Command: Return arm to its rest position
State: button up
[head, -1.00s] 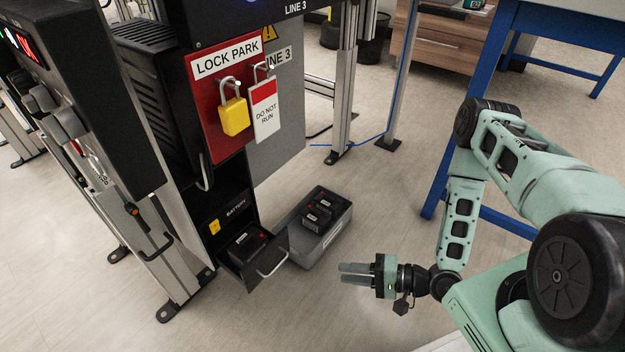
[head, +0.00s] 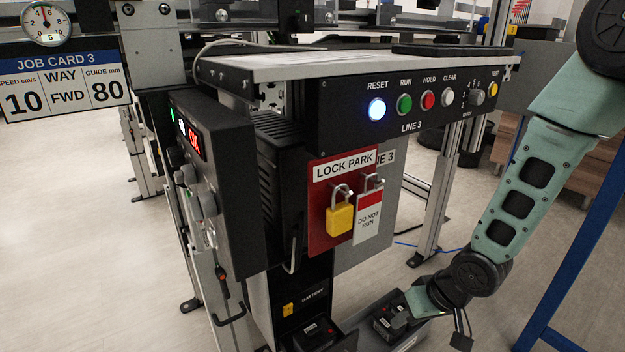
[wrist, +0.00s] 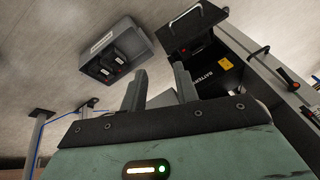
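My gripper (wrist: 159,82) is open and empty in the wrist view, its two grey fingers apart with bare floor between them. In the head view my arm hangs at the right and its green end overlaps the grey bin in the picture; the fingers are not clear there. The grey bin (wrist: 150,44) stands on the floor with black batteries (wrist: 114,62) in it. The battery drawer (wrist: 174,43) is pulled out of the cabinet, with a black battery (head: 316,332) in it, partly cut off in the head view.
The Line 3 conveyor's button panel (head: 410,103) is close in front. A red lock board (head: 325,235) carries a yellow padlock (head: 340,219) and a white tag. A dark control box (head: 215,185) juts out at left. A blue bench leg (head: 575,260) stands at right.

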jog(key=s+a+r+n+g+h, duration=0.1)
jog(key=s+a+r+n+h, duration=0.15)
jog(key=s+r, duration=0.75)
jog(key=s+a+r+n+g+h, duration=0.1)
jog(key=s+a+r+n+g, duration=0.15)
jog(key=s+r, duration=0.75)
notch_tip(320, 180, up, 38)
jog(key=p, duration=3.9)
jog(key=shift+s+m+t, duration=0.15)
jog(key=shift+m+t, duration=0.15)
jog(key=shift+t, duration=0.05)
jog(key=shift+a+f, duration=0.15)
